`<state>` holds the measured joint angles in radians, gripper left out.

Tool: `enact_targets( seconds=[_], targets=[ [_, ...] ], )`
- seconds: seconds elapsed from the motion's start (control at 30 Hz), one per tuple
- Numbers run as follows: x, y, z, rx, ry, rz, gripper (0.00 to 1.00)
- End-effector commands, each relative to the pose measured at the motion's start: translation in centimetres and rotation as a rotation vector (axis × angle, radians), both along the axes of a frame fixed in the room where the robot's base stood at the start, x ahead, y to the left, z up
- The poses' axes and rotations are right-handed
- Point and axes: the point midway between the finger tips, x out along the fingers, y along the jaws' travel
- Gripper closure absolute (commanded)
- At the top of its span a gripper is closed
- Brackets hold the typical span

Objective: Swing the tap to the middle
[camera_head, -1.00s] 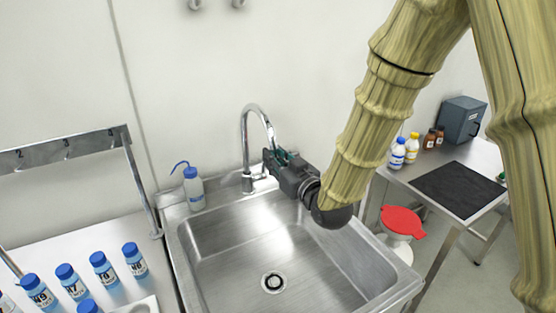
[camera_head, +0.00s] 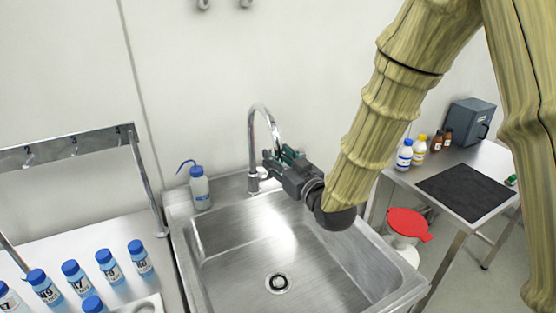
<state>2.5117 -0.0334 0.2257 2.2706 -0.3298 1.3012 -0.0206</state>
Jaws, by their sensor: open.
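The tap (camera_head: 252,135) is a chrome gooseneck standing at the back edge of the steel sink (camera_head: 215,235). Its spout arches over to the right and comes down toward my gripper (camera_head: 272,160). My gripper is open, at the lower end of the spout, to the right of the tap's upright. The spout's tip is hidden behind or between the fingers, and I cannot tell whether they touch it. The sink's drain (camera_head: 277,283) is in the basin floor, below and in front of the tap.
A wash bottle (camera_head: 199,188) stands left of the tap on the sink's back ledge. Several blue-capped bottles (camera_head: 107,266) stand on the left counter under a metal rail (camera_head: 70,148). A side table (camera_head: 410,178) with bottles and a dark mat is right. A red-lidded bin (camera_head: 408,224) stands between.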

Motion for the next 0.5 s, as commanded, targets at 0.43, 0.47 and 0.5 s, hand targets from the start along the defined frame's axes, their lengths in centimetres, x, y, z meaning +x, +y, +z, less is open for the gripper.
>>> enact_targets(
  seconds=[0.43, 0.47, 0.5],
  targets=[
    [-3.9, -2.3, 0.0, 0.0, 0.001, -0.001, 0.58],
    [-4.3, -2.5, 0.0, 0.001, 0.002, -0.001, 0.58],
    [-4.8, -2.8, 0.0, 0.001, 0.002, -0.001, 0.58]
  ],
)
